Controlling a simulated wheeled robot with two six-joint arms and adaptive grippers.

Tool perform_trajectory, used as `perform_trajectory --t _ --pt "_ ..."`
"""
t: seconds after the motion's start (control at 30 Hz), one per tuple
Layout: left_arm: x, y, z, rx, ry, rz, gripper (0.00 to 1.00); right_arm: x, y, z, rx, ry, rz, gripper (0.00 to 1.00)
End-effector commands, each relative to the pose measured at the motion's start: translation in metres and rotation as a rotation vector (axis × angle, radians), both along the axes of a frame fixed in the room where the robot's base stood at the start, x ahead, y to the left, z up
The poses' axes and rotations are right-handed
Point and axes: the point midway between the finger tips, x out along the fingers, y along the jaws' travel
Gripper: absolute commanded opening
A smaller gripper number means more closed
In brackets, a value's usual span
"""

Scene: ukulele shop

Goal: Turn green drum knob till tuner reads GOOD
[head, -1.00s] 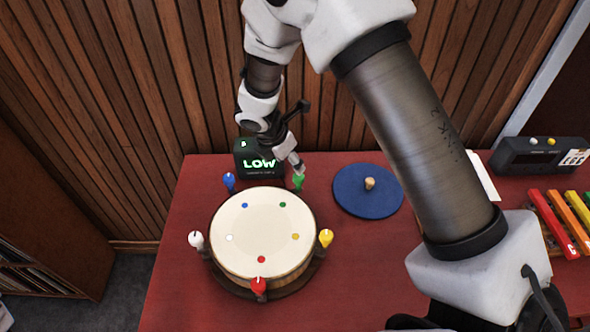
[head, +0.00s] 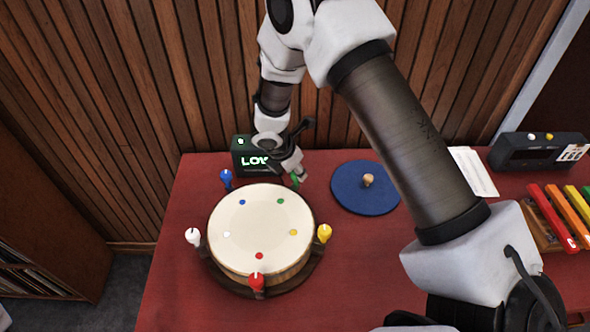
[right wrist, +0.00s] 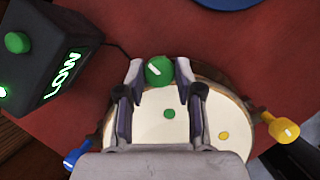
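The round drum (head: 262,235) has a cream head with coloured dots and coloured knobs around its rim. Its green knob (head: 295,180) is at the back right and partly hidden by my right gripper (head: 301,175) in the head view. In the right wrist view, the green knob (right wrist: 159,70) with a white line sits between the two fingertips of my right gripper (right wrist: 160,76), with no clear gap on either side. The black tuner (head: 243,158) behind the drum reads LOW, partly covered in the head view; LOW also shows on the tuner (right wrist: 60,75) in the wrist view. My left gripper is out of view.
Blue (head: 226,179), white (head: 193,237), red (head: 257,281) and yellow (head: 324,233) knobs stand around the drum. A blue disc (head: 350,198) with a wooden peg, a paper (head: 472,172), a dark device (head: 535,152) and a xylophone (head: 553,218) lie to the right on the red table.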

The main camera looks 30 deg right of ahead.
Motion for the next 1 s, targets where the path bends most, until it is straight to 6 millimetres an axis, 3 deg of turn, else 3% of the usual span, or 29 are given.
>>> perform_trajectory --t 0.03,0.07,0.47,1.0 --pt "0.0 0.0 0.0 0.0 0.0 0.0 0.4 0.0 0.0 0.0 0.0 0.001 0.0 0.07" --pt "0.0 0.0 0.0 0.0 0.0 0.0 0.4 0.0 0.0 0.0 0.0 0.001 0.0 0.0" --pt "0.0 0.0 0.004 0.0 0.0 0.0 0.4 -0.001 0.0 0.0 0.0 0.002 -0.039 0.0" --pt "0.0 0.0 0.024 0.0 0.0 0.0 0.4 0.0 0.0 -0.001 0.001 0.004 -0.371 0.0"
